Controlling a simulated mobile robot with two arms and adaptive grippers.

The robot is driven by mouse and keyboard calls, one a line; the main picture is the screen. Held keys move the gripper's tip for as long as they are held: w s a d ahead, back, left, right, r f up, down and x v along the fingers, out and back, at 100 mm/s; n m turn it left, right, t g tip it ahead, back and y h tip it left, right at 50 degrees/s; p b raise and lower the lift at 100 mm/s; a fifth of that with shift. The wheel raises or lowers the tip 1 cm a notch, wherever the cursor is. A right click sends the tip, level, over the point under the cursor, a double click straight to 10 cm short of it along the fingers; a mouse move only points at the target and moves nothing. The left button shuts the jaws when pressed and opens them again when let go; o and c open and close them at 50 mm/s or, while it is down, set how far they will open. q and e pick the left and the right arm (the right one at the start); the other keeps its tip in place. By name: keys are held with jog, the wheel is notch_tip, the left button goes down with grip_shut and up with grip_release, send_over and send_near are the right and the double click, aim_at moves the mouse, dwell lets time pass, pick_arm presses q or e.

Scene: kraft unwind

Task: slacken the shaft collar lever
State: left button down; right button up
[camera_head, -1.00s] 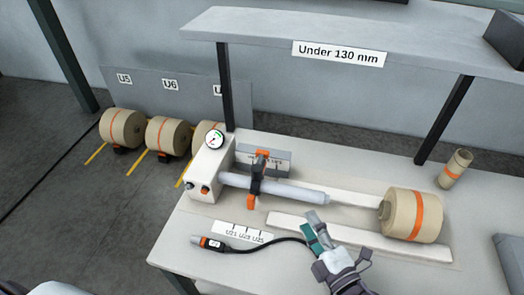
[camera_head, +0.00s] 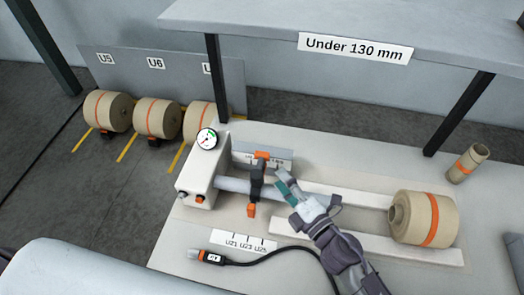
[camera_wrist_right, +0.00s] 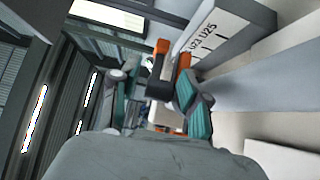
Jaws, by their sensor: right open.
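The black shaft collar (camera_head: 257,178) sits around the grey shaft (camera_head: 232,185) near the machine housing (camera_head: 205,170). An orange lever end (camera_head: 251,210) hangs at its near side, and another orange part (camera_head: 262,155) shows on top. In the right wrist view the collar (camera_wrist_right: 160,88) and its orange parts (camera_wrist_right: 182,62) appear ahead, between the teal-padded fingers or just beyond them. My right gripper (camera_head: 284,188) is open, just right of the collar over the shaft. I cannot tell whether it touches the collar. My left gripper is not in view.
A kraft roll (camera_head: 425,218) lies at the right by two white rails (camera_head: 370,240). A black cable with an orange-banded plug (camera_head: 207,256) lies on the near bench. A small core (camera_head: 468,162) stands at the back right. A shelf (camera_head: 340,25) overhangs the back.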

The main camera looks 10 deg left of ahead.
aim_at(265, 159)
jog(key=x, duration=0.4)
jog(key=shift+w+a+r, duration=0.1)
jog(key=shift+w+a, duration=0.05)
jog(key=x, duration=0.4)
jog(key=shift+w+p, duration=0.1)
jog(key=shift+p, duration=0.25)
jog(key=shift+w+a+f, duration=0.25)
jog(key=shift+w+a, duration=0.15)
jog(key=shift+a, duration=0.1)
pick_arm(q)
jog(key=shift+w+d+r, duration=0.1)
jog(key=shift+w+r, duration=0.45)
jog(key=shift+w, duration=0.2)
pick_arm(e)
jog(key=shift+w+a, duration=0.1)
jog(key=shift+w, duration=0.05)
jog(key=shift+c, duration=0.2)
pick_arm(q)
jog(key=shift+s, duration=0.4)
pick_arm(e)
grip_shut()
